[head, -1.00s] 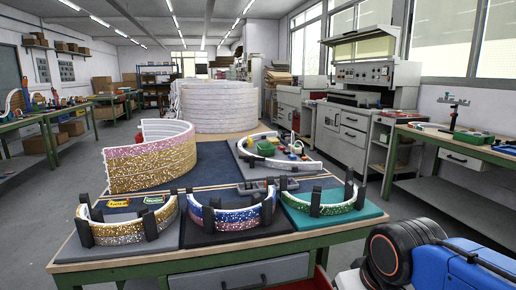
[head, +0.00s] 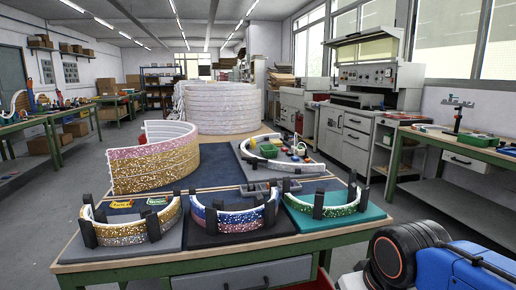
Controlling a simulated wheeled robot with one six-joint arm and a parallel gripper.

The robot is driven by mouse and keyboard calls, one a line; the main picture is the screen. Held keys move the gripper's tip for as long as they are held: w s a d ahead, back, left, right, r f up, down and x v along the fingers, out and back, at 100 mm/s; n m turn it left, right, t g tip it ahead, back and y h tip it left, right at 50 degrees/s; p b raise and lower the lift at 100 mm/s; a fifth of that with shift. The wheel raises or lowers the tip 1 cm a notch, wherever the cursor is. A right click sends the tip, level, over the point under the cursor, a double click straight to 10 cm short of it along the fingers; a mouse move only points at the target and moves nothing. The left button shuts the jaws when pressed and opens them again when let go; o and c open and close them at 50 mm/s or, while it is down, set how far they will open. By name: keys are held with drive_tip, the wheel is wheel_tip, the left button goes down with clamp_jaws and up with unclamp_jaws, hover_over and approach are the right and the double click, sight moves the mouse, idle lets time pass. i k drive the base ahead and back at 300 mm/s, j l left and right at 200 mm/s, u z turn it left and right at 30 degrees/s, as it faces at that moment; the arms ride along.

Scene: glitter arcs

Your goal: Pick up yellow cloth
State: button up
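I cannot make out a yellow cloth for certain. A small flat yellow piece (head: 121,204) lies on the dark surface of the front table, behind the gold glitter arc (head: 125,232). It is too small to tell whether it is cloth or a label. A small green piece (head: 157,201) lies just right of it. The blue and black parts at the lower right look like my own arm. My gripper's fingers do not show.
A front table (head: 330,235) holds a blue-pink arc (head: 235,222) and a green arc (head: 335,207) between black posts. A tall pink-gold arc (head: 153,165) stands behind. A workbench (head: 465,150) stands right.

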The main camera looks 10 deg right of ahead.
sight(276, 143)
drive_tip(key=l+z, duration=0.65)
drive_tip(key=i+l+z, duration=0.5)
drive_tip(key=l, duration=0.3)
drive_tip(key=i+l+z, duration=0.5)
drive_tip(key=i+l+u, duration=0.1)
drive_tip(key=i+u, duration=0.15)
drive_tip(key=i, duration=0.15)
drive_tip(key=i+l+u, duration=0.25)
drive_tip(key=i, duration=0.2)
drive_tip(key=i+l+u, duration=0.25)
drive_tip(key=i, duration=0.15)
drive_tip(key=i+j+u, duration=0.15)
drive_tip(key=i+u, duration=0.2)
drive_tip(key=i, duration=0.2)
drive_tip(key=i+u, duration=0.35)
drive_tip(key=i, duration=0.2)
drive_tip(key=i+l+u, duration=0.1)
drive_tip(key=i+u, duration=0.25)
drive_tip(key=i, duration=0.25)
